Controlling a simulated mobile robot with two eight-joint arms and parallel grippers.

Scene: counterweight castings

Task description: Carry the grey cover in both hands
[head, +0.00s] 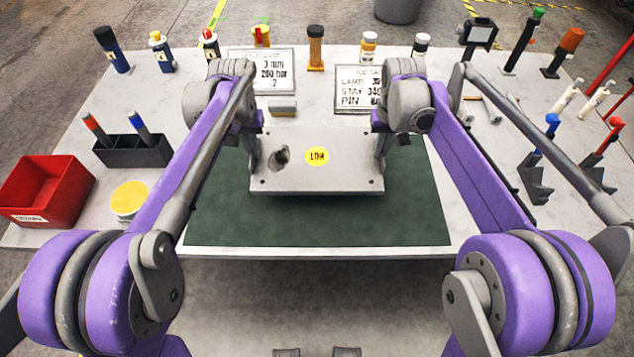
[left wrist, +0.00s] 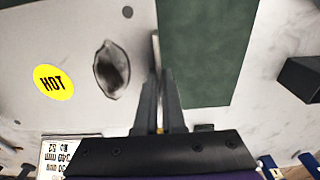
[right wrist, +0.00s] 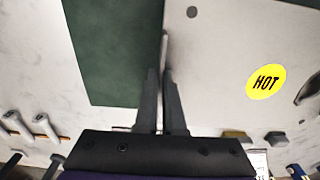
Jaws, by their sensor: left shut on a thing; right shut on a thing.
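The grey cover (head: 345,179) is a flat plate with a yellow HOT sticker (head: 317,156) and a dark oval hole left of it. It is over the green mat (head: 310,224); I cannot tell how high above it. My left gripper (head: 252,150) is shut on the cover's left edge. In the left wrist view its fingers (left wrist: 158,95) pinch the edge near the hole of the cover (left wrist: 85,20). My right gripper (head: 383,150) is shut on the right edge. In the right wrist view its fingers (right wrist: 163,90) pinch the cover (right wrist: 225,70).
A red bin (head: 45,190), a dark holder (head: 133,150) and a yellow-topped tub (head: 129,200) stand at the left. Bottles and two printed signs (head: 262,72) line the back. Clamps and tools (head: 535,175) stand at the right. The mat's front is bare.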

